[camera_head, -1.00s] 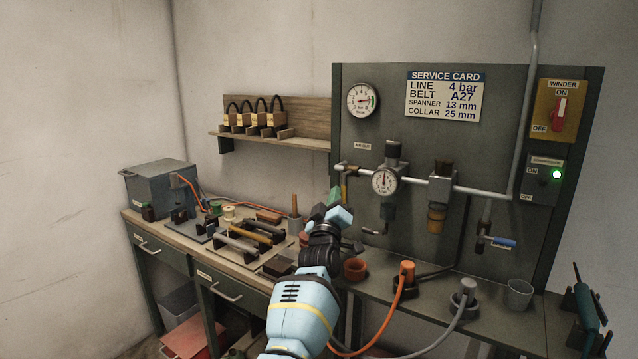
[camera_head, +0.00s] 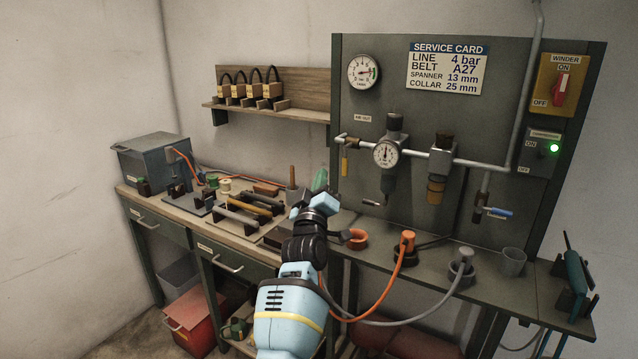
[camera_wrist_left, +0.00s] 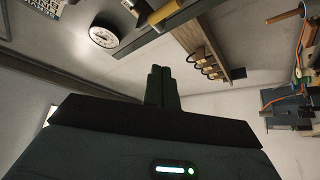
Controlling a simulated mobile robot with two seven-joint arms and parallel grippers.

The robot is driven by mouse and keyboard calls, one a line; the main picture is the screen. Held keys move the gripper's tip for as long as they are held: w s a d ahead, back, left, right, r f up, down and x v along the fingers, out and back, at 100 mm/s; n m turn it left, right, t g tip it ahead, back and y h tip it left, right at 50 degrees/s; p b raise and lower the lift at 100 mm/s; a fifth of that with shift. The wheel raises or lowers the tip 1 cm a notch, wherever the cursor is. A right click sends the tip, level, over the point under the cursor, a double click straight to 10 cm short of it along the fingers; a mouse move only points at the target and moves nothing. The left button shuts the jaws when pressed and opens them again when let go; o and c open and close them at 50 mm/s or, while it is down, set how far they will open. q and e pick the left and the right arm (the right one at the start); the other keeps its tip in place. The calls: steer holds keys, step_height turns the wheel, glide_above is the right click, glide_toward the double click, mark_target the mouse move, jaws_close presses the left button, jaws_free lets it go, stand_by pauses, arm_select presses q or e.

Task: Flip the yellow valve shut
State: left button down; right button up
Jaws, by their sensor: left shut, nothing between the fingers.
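The yellow valve (camera_head: 344,162) is at the left end of the grey air pipe, below a small label on the dark panel. Its yellow handle hangs straight down, across the line of the pipe. A yellow part that looks like this handle shows at the top of the left wrist view (camera_wrist_left: 165,12). My left gripper (camera_head: 320,180) is shut and empty, below and left of the handle and apart from it. Its closed fingers show in the left wrist view (camera_wrist_left: 162,78). My right gripper is not in view.
A regulator with a gauge (camera_head: 386,153) and a brass-coloured filter (camera_head: 438,185) hang on the pipe right of the valve. A blue-handled valve (camera_head: 498,212) is farther right. Tools cover the left bench; an orange hose (camera_head: 398,280) loops in front.

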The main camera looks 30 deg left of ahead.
arm_select(q)
steer(key=shift+s+d, duration=0.6)
steer(key=shift+s, duration=0.35)
steer(key=s+d+f+m+g+h, duration=0.25)
steer(key=s+f, duration=0.35)
steer(key=f, duration=0.4)
steer(key=s+d+f+m+g+h, duration=0.15)
steer(key=s+f+m, duration=0.35)
steer(key=f, duration=0.5)
steer(key=s+d+f+m+g+h, duration=0.1)
steer(key=s+f+m+h, duration=0.1)
steer(key=s+f, duration=0.65)
steer(key=s+d+f+m+g+h, duration=0.1)
steer(key=s+d+f+g, duration=0.1)
steer(key=s+f, duration=0.3)
steer(key=s+d+f+m+g+h, duration=0.1)
steer(key=s+f, duration=0.4)
steer(key=s, duration=0.9)
steer(key=s+d+f+m+g+h+p, duration=0.1)
steer(key=s+d+f+m+g, duration=0.2)
steer(key=s, duration=0.7)
step_height(320, 180, down, 3)
steer(key=shift+s+d+g, duration=0.2)
steer(key=shift+d+g, duration=0.6)
steer(key=shift+d, duration=0.4)
